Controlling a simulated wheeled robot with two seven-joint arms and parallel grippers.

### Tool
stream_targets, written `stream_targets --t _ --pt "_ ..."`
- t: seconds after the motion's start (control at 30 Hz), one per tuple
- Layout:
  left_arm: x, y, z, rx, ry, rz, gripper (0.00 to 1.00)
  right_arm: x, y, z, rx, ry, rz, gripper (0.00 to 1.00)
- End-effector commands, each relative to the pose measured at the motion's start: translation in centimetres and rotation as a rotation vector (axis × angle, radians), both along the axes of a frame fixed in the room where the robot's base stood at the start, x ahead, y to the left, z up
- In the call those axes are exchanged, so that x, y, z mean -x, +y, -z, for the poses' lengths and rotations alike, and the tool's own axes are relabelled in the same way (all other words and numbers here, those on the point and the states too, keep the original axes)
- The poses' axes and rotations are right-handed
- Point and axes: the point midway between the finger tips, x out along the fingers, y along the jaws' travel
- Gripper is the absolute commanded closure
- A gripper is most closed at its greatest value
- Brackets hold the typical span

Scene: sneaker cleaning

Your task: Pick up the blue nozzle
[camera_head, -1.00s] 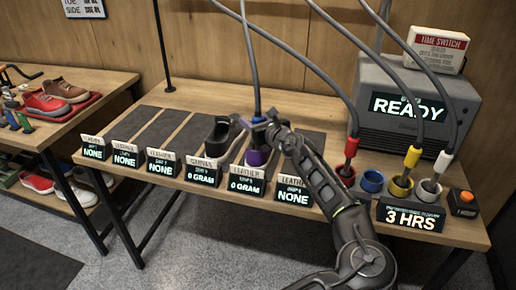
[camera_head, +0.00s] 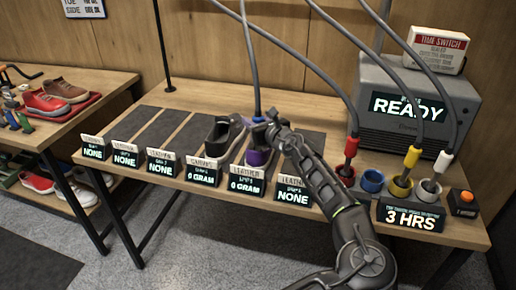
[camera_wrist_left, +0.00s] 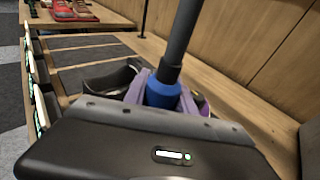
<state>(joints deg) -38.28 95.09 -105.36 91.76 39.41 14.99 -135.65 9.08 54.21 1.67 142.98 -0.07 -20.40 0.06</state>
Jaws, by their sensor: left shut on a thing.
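The blue nozzle (camera_head: 257,119) hangs on a grey hose above the purple shoe on the table. My left gripper (camera_head: 264,128) is shut on it. In the left wrist view, the blue nozzle (camera_wrist_left: 162,92) shows below its dark hose, just beyond my gripper body. The purple shoe (camera_head: 257,157) is below the gripper and partly hidden by it and a sign. A black shoe (camera_head: 222,133) stands just left of it. The blue ring holder (camera_head: 371,181) at the right of the table is empty. My right gripper is not in view.
Red (camera_head: 351,146), yellow (camera_head: 411,157) and white (camera_head: 442,162) nozzles stand in holders near the grey READY machine (camera_head: 415,110). Several label signs line the front edge. The dark mats at left are bare. A second table (camera_head: 90,88) holds red and brown shoes.

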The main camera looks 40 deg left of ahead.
Motion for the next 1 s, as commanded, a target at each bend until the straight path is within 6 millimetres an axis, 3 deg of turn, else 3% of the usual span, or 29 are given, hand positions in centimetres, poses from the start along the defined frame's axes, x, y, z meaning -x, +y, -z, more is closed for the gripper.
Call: stream_targets --t 0.67,0.87,1.0 --pt "0.0 0.0 -0.2 0.0 -0.001 0.001 1.0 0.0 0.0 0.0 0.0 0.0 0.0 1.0" --pt "0.0 0.0 -2.0 0.001 -0.005 0.0 1.0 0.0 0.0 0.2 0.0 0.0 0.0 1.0" --pt "-0.1 -0.1 -4.6 0.001 -0.005 0.002 1.0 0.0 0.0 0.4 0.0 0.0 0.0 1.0"
